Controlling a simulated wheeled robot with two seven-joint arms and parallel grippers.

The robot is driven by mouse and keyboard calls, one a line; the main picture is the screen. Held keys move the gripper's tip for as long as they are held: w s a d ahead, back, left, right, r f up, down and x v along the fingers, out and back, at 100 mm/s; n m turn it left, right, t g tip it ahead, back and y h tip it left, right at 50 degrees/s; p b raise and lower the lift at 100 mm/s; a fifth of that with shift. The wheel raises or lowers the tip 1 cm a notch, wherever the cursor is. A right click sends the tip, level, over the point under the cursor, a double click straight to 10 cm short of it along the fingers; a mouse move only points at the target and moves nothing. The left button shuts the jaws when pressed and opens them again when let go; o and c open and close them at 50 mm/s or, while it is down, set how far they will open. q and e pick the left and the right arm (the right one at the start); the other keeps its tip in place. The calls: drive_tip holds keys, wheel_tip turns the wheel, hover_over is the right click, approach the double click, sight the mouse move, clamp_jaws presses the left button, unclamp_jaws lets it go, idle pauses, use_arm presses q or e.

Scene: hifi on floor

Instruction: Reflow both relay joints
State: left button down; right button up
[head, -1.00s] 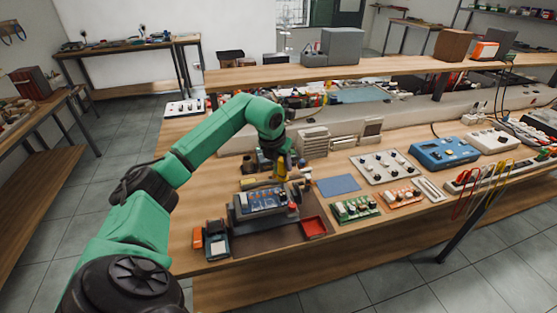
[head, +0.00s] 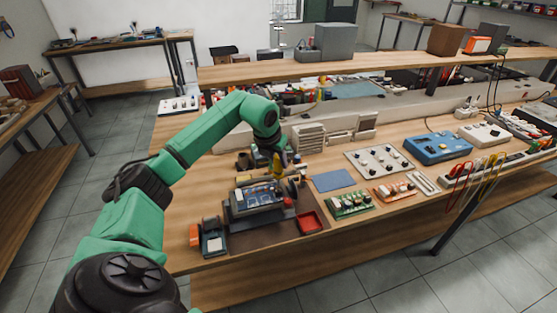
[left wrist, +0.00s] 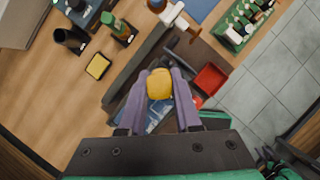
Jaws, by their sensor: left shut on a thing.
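My left gripper (head: 277,170) is shut on a yellow-handled tool (head: 277,163), likely a soldering iron. In the left wrist view the yellow end (left wrist: 160,84) sits between the two purple fingers; its tip is hidden. The gripper is above the back edge of a blue circuit board (head: 257,196) in a dark holder on a brown mat (head: 250,237). In the left wrist view the fingers and tool cover most of the board (left wrist: 158,115). I cannot tell whether the tip touches it, and the relay joints are too small to make out. My right gripper is not in view.
A red tray (head: 309,221) lies right of the board holder. Small orange and dark containers (head: 212,238) stand to its left. A yellow sponge pad (left wrist: 98,66) shows in the left wrist view. A blue mat (head: 333,180) and green board (head: 348,205) lie to the right.

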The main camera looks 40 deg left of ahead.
use_arm(q)
drive_tip(key=shift+f+b, duration=0.3)
drive_tip(key=shift+f, duration=0.1)
idle(0.3)
drive_tip(key=shift+s+f, duration=0.1)
idle(2.6)
wheel_tip(320, 180, up, 5)
drive_tip(key=p, duration=0.4)
drive_tip(key=shift+f, duration=0.15)
drive_tip(key=shift+f, duration=0.15)
